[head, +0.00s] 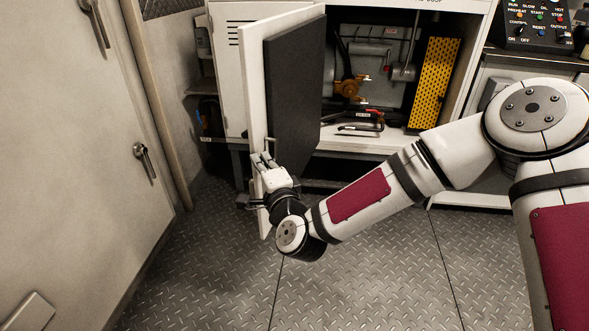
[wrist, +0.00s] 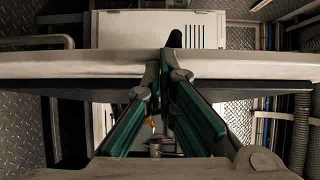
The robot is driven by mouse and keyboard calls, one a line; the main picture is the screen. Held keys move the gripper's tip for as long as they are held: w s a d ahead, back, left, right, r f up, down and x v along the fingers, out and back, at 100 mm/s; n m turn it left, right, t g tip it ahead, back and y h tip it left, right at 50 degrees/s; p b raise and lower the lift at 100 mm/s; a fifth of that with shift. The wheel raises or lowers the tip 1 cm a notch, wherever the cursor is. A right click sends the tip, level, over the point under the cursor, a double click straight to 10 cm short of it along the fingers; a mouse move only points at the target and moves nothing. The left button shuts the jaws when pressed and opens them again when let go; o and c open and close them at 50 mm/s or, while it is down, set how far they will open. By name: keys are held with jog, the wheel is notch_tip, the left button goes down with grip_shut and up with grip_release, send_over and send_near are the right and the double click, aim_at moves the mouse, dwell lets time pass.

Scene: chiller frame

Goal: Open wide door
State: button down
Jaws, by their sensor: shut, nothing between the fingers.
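The wide door (head: 256,100) is white with a thick dark inner panel (head: 294,95). In the head view it stands swung out from the white cabinet, its edge facing me, and the cabinet interior shows to its right. My gripper (head: 263,160) is at the lower part of the door, by its free edge. In the wrist view the door edge (wrist: 85,64) crosses as a pale band, and the green-padded fingers of my gripper (wrist: 165,72) converge at it. The fingers are shut with nothing between them. Whether they touch the door is hard to tell.
Inside the cabinet are an orange valve (head: 350,87), a yellow perforated panel (head: 434,82) and a red-handled tool (head: 372,113). A control box (head: 535,25) stands at the upper right. A large pale door (head: 75,150) is on the left. The metal floor (head: 350,275) is clear.

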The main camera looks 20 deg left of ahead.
jog(key=a+m+t+h, duration=0.1)
jog(key=a+h, duration=0.1)
jog(key=a, duration=0.6)
jog(key=shift+s+m+t+b, duration=0.25)
jog(key=shift+m+t+b, duration=0.05)
jog(key=shift+b, duration=0.15)
jog(key=shift+d, duration=0.15)
